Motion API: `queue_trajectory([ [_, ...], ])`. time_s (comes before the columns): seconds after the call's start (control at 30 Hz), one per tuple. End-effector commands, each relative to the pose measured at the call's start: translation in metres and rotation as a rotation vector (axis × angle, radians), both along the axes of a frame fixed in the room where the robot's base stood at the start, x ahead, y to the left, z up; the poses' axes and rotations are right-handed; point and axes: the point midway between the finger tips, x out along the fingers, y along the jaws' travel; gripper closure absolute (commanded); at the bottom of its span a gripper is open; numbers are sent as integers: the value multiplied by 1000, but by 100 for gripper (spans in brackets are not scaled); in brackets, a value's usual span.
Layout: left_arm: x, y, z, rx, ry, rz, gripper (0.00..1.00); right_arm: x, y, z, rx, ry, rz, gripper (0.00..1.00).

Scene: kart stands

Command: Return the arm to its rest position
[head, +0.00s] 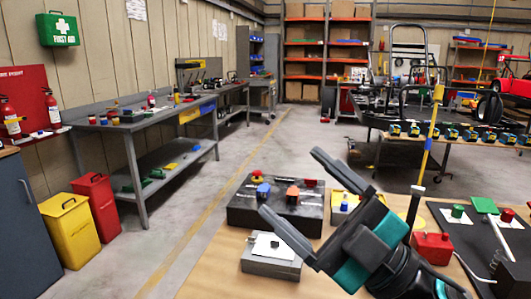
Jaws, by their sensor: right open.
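My right gripper (294,184) is at the lower centre of the head view, above the near wooden table (215,268). Its two dark fingers are spread apart and point up and to the left, with nothing held between them. My left gripper does not show.
A red box (432,247) and a dark panel (480,240) lie right of my arm. A yellow pole (431,125) rises behind it. A grey workbench (150,115) and yellow and red bins (70,230) stand left. The floor aisle (190,235) between is clear.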

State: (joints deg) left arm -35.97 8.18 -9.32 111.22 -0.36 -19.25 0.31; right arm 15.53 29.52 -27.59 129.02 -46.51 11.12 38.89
Motion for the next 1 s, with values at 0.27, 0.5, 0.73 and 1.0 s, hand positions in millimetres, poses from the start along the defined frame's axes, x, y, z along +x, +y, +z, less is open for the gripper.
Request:
queue_trajectory([
  [0.27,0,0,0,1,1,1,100,51,-77,-62,252,454,-427,15],
  [0.5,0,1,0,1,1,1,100,45,-133,-172,275,934,-743,15],
  [0.73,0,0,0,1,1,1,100,-22,-160,-283,151,1444,-942,15],
  [1.0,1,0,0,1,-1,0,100,-106,-163,-345,-24,1845,-992,15],
])
